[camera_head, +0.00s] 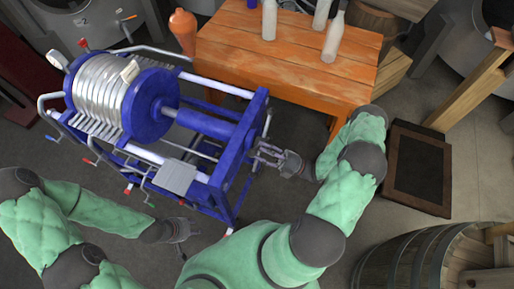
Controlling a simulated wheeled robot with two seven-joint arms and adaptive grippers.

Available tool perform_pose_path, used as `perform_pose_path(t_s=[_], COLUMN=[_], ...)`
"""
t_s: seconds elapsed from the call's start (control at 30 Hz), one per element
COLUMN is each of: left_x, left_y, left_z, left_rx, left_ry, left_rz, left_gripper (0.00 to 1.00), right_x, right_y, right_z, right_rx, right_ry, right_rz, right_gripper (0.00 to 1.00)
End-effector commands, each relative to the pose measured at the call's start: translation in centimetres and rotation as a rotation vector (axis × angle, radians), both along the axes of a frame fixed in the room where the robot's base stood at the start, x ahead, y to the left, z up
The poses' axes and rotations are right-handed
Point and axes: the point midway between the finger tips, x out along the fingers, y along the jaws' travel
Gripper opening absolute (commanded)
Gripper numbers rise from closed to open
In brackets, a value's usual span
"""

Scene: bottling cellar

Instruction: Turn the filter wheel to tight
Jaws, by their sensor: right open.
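The filter (205,122) is a blue frame with a stack of pale round plates (103,90) between blue end discs, standing left of centre. A thin grey curved rim shows at the frame's right end and may be the filter wheel (268,122); it is seen nearly edge-on and its mark cannot be read. My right gripper (262,152) is open at that end, its fingers pointing left toward the frame; I cannot tell whether they touch the wheel. My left gripper (184,240) looks open and empty, low in front of the frame, apart from it.
An orange wooden table (290,58) with several pale bottles (333,37) stands behind. An orange-brown vessel (184,30) is at its left. A dark framed board (419,168) and a barrel (410,262) are at right. Small handles stick out along the frame's near side.

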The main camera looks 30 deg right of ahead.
Motion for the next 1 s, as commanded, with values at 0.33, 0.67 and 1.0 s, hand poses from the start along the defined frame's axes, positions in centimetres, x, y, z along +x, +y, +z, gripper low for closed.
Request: perform_pose_path(t_s=[0.33,0.67,1.0], left_x=[0.0,0.0,0.0], left_y=[0.0,0.0,0.0], left_z=[0.0,0.0,0.0], left_rx=[0.0,0.0,0.0], left_ry=[0.0,0.0,0.0], left_rz=[0.0,0.0,0.0], left_gripper=[0.4,0.4,0.4], right_x=[-4.2,-5.5,-5.5], right_y=[-4.4,-5.7,-5.7], right_z=[-2.6,-3.3,-3.3], right_rx=[0.001,0.001,0.001], right_ry=[0.003,0.0,0.0], right_rz=[-0.004,0.0,0.0], right_gripper=[0.48,0.48,0.48])
